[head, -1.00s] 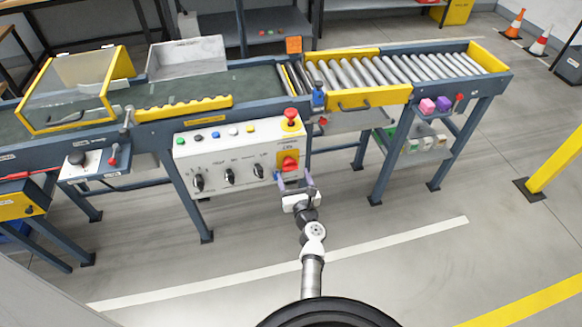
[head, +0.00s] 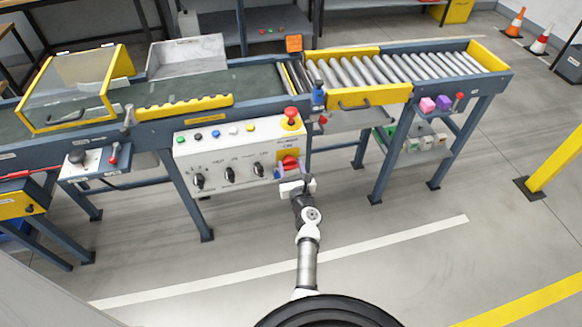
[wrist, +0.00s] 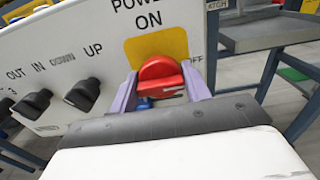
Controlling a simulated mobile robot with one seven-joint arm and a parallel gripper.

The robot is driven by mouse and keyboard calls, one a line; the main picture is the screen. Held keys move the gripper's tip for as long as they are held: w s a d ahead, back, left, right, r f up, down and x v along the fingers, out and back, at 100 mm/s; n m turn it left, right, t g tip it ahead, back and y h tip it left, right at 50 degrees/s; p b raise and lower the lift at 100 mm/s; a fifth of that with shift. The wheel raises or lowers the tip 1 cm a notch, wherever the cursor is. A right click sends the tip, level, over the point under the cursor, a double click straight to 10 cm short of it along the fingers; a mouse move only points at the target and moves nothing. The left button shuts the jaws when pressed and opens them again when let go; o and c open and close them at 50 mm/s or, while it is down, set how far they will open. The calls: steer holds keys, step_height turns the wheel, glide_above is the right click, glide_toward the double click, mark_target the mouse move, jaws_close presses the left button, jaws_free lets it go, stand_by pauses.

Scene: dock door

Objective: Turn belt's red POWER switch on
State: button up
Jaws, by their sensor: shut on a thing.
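The red POWER switch (wrist: 160,78) is a round rotary knob on a yellow plate (wrist: 157,46) at the right end of the white control panel. In the wrist view, ON is printed above it and OFF to its right. My gripper (wrist: 160,92) has its two lilac fingers on either side of the red knob, shut on it. The knob's grip bar lies roughly level, slightly tilted. In the head view the red switch (head: 290,162) shows just above my gripper (head: 291,173), which partly hides it.
A red emergency button (head: 291,113) on a yellow base sits above the switch. Black selector knobs (head: 230,173) and several coloured buttons are left on the panel. The conveyor with rollers (head: 400,70) runs behind. Floor in front is clear.

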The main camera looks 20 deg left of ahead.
steer(key=shift+c, duration=0.2)
steer(key=n+b, duration=0.2)
steer(key=shift+f+n, duration=0.2)
steer(key=shift+n, duration=0.2)
steer(key=n+b, duration=0.4)
steer(key=n, duration=0.2)
steer(key=shift+s+n, duration=0.1)
steer(key=shift+n, duration=0.2)
steer(key=n+b, duration=0.3)
steer(key=n, duration=0.1)
steer(key=shift+a+f, duration=0.1)
steer(key=shift+n+b, duration=1.2)
steer(key=shift+n, duration=1)
steer(key=o, duration=1)
steer(key=shift+c, duration=0.2)
